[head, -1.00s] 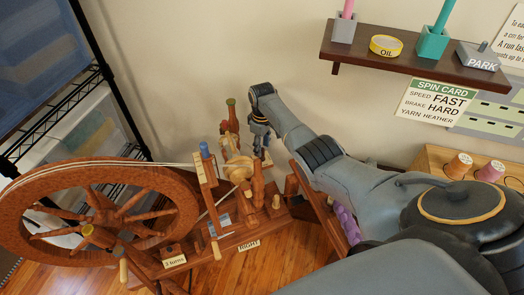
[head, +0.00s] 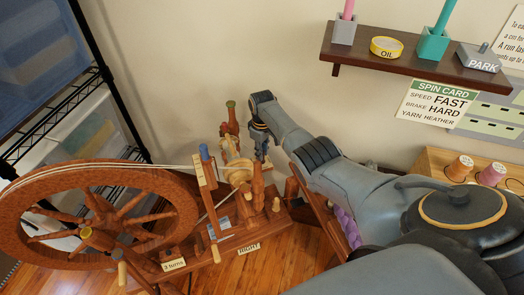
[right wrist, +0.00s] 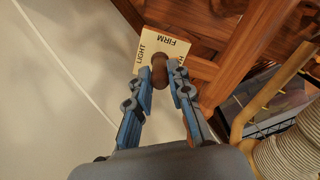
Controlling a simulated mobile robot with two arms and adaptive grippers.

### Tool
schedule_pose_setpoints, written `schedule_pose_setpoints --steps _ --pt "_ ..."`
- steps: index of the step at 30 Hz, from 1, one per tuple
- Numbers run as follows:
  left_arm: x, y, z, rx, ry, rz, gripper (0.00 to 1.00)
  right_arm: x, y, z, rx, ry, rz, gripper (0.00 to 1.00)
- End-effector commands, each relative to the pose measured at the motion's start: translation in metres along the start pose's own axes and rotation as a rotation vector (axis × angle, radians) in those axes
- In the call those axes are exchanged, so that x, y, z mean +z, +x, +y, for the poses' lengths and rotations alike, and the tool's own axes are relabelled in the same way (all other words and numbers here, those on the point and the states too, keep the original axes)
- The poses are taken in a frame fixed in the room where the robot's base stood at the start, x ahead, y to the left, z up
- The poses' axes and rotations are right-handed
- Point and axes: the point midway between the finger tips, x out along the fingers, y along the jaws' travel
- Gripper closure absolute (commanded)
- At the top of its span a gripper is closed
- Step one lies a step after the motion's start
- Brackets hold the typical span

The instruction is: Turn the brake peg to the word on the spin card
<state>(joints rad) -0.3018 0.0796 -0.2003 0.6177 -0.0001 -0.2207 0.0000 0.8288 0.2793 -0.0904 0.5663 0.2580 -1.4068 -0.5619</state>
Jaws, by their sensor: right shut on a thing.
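The brake peg (right wrist: 158,72) is a brown rounded knob on a pale plate (right wrist: 165,44) in the right wrist view. The plate reads LIGHT at the left and FIRM in the middle; a third word at the right is mostly hidden by a finger. My right gripper (right wrist: 161,84) is shut on the peg, one blue finger on each side. Which word the peg points to cannot be told. In the head view my right gripper (head: 260,143) is behind the spinning wheel's upright parts. The spin card (head: 438,103) reads SPEED FAST, BRAKE HARD, YARN HEATHER. My left gripper is not in view.
The large wooden wheel (head: 100,215) fills the lower left. A wall shelf (head: 400,58) holds cups, a yellow OIL tin (head: 387,47) and a grey PARK block (head: 480,60). Spools (head: 460,167) stand on a wooden rack at right. A black wire rack stands at left.

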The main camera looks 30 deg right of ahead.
Motion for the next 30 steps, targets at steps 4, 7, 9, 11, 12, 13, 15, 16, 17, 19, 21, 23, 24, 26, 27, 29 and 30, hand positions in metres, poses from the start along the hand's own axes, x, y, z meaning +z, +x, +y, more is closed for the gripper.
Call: schedule_pose_setpoints --steps 4,7,9,11,12,13,15,16,17,19,21,23,24,26,27,29,30 --pt "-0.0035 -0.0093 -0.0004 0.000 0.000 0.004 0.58 -0.0001 -0.0020 -0.0012 -0.003 0.164 -0.001 1.00" --pt "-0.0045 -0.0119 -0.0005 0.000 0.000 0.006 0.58 0.0000 -0.0013 -0.0010 -0.002 0.266 -0.001 1.00" --pt "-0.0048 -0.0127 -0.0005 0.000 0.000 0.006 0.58 -0.0001 -0.0011 -0.0008 -0.002 0.318 -0.001 1.00" --pt "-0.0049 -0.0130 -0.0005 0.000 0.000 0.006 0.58 -0.0001 -0.0006 -0.0007 -0.002 0.346 0.000 1.00" --pt "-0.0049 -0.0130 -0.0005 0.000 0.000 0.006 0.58 0.0000 -0.0003 -0.0007 -0.002 0.356 0.000 1.00" --pt "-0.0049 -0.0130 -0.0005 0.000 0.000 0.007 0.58 0.0000 -0.0002 -0.0006 -0.002 0.361 0.000 1.00" --pt "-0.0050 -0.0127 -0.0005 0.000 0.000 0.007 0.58 0.0000 0.0001 -0.0005 -0.001 0.363 0.000 1.00" --pt "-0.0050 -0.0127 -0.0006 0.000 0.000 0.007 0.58 0.0000 0.0001 -0.0005 -0.001 0.363 0.000 1.00" --pt "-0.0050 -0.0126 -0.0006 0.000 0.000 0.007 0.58 0.0000 0.0001 -0.0005 -0.001 0.362 0.000 1.00" --pt "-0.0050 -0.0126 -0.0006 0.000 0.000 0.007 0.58 0.0000 0.0001 -0.0005 -0.001 0.362 0.000 1.00" --pt "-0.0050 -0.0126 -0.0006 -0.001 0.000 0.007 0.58 0.0000 0.0001 -0.0004 -0.001 0.361 0.000 0.79" --pt "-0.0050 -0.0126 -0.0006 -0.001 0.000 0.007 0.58 0.0000 0.0001 -0.0004 -0.001 0.361 0.000 0.66" --pt "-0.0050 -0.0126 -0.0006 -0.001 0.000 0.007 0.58 0.0000 0.0001 -0.0004 -0.001 0.360 0.000 0.58" --pt "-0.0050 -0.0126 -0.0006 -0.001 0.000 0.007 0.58 0.0000 0.0001 -0.0004 -0.001 0.360 0.000 0.58" --pt "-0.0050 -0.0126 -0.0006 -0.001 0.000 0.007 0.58 0.0000 0.0001 -0.0004 -0.001 0.360 0.000 0.58" --pt "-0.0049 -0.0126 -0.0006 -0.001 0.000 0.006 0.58 0.0000 0.0000 -0.0003 -0.001 0.360 0.000 0.58" --pt "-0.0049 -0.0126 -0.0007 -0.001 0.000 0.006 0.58 0.0000 0.0000 -0.0003 -0.001 0.360 0.000 0.58"
